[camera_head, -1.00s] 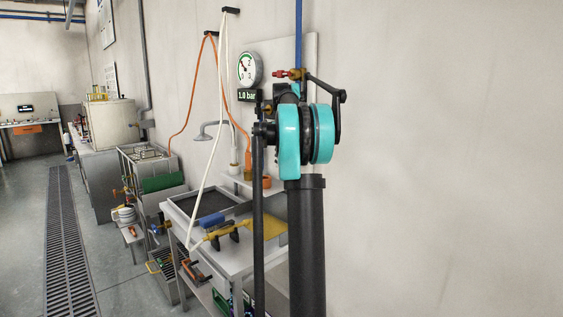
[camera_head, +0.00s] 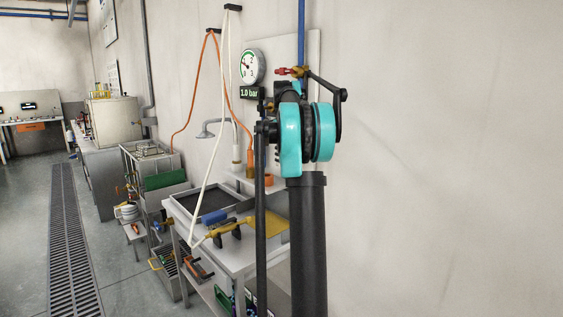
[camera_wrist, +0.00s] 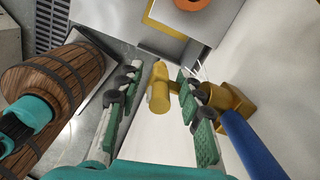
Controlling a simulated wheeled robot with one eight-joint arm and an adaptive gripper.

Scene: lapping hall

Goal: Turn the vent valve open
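In the wrist view my gripper (camera_wrist: 160,70) is open, its two green-padded fingers apart. A brass fitting (camera_wrist: 158,92) with a rounded end shows in the gap between them, with visible space beside the left finger. Its stem passes behind the right finger to a brass body (camera_wrist: 228,97) on a blue pipe (camera_wrist: 255,143). I cannot tell whether the right finger touches it. In the head view a red and brass valve (camera_head: 284,71) sits beside the blue pipe (camera_head: 301,30), partly behind my arm. Which piece is the vent valve's handle is unclear.
A pressure gauge (camera_head: 252,67) is on the wall, above a display reading 1.0 bar (camera_head: 249,92). A bench with a tray (camera_head: 240,201) stands below. Orange and white hoses hang left of my arm.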

